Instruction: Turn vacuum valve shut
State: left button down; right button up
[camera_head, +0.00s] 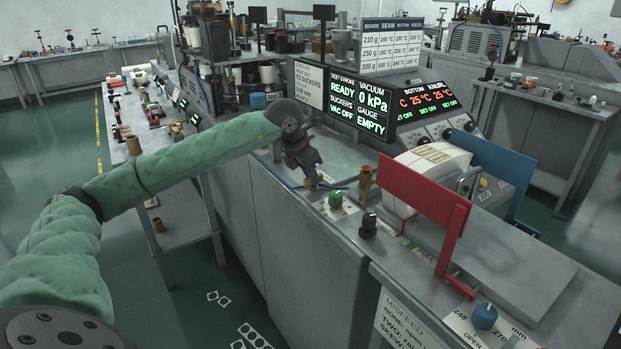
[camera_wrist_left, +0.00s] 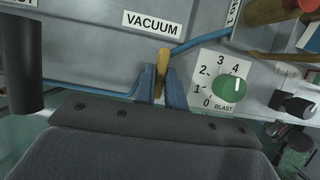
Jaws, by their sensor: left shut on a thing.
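The vacuum valve's yellow lever (camera_wrist_left: 163,62) stands out below a VACUUM label (camera_wrist_left: 153,22) in the left wrist view, with blue hose on both sides of it. My left gripper (camera_wrist_left: 162,92) has its blue fingers on either side of the lever's near end and is shut on it. In the head view my left gripper (camera_head: 311,183) points down at the machine's front ledge, beside the green knob. The wrist hides much of the valve there. The display (camera_head: 373,98) reads VACUUM 0 kPa and VAC OFF. My right gripper is in neither view.
A green BLAST dial (camera_wrist_left: 229,89) with a numbered scale sits just right of the lever. A black knob (camera_head: 368,225) and a brass-coloured cylinder (camera_head: 365,178) stand near it. A red panel (camera_head: 424,190) rises farther right. The ledge is crowded; the aisle floor at left is mostly clear.

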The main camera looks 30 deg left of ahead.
pick_arm(q)
jog(key=shift+r, duration=0.1)
dwell(0.3)
jog(key=c, duration=1.5)
grip_release()
jog(key=shift+o, duration=0.2)
